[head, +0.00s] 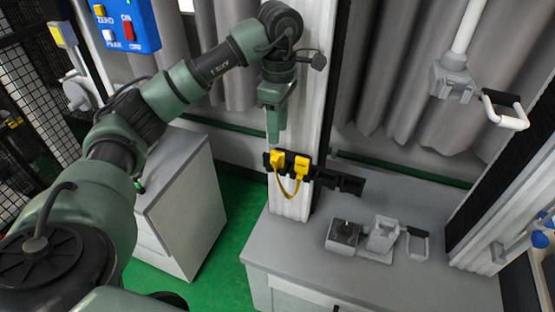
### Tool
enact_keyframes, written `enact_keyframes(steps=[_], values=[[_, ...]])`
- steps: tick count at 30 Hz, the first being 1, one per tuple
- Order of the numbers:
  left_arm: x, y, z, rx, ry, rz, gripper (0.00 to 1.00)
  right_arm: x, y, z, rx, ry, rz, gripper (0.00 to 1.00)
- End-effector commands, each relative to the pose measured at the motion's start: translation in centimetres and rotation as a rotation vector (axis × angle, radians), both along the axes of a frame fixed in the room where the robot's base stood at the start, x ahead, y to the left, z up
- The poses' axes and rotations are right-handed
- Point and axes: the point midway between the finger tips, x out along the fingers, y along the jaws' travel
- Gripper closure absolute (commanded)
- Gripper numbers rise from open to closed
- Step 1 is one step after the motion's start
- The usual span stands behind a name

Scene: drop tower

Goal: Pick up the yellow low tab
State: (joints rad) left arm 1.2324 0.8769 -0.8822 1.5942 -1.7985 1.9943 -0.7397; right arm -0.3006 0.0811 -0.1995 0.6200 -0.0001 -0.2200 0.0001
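Two yellow tabs sit side by side on a black bar (330,180) fixed to the white column, a left one (278,159) and a right one (301,166). A yellow strap (289,193) hangs in a loop below them. I cannot tell which is the low tab. My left gripper (272,138) points down just above the left tab, with its tip close to it; I cannot tell if they touch. It is seen edge-on, so its opening is hidden. My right gripper is not in view.
A grey bench (400,278) below holds a small dark-topped box (343,236) and a grey bracket with a handle (383,236). A grey cabinet (184,212) stands left. A blue button box (127,25) is at upper left. A grey handled fitting (453,78) hangs at upper right.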

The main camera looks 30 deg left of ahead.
Motion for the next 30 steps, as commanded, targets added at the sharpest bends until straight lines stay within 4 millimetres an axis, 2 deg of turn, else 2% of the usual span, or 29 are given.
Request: enact_keyframes(steps=[5,9,13,16,22,23,24,27,30], values=[[-0.1,0.0,-1.9,-0.002,0.004,0.000,0.62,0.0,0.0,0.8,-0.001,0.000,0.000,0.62],[-0.3,0.1,-3.9,-0.002,0.006,-0.002,0.62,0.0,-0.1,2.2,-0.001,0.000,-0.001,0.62],[-0.2,0.0,-5.8,-0.004,0.001,-0.002,0.62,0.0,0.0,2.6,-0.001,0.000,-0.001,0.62],[-0.2,0.0,-6.4,-0.004,0.000,-0.002,0.62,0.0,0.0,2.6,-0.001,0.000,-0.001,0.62],[-0.2,0.0,-6.6,-0.005,-0.002,-0.002,0.62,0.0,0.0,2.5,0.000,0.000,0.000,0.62],[-0.2,0.0,-6.6,-0.005,-0.002,-0.002,0.65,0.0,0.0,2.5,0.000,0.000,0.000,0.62],[-0.2,0.0,-6.6,-0.005,-0.002,-0.002,0.76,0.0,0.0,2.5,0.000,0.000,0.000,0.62],[-0.2,0.0,-6.6,-0.005,-0.001,-0.002,1.00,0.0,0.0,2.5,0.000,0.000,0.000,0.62],[-0.2,0.0,-6.5,-0.005,-0.001,-0.002,1.00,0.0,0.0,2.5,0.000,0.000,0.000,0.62]])
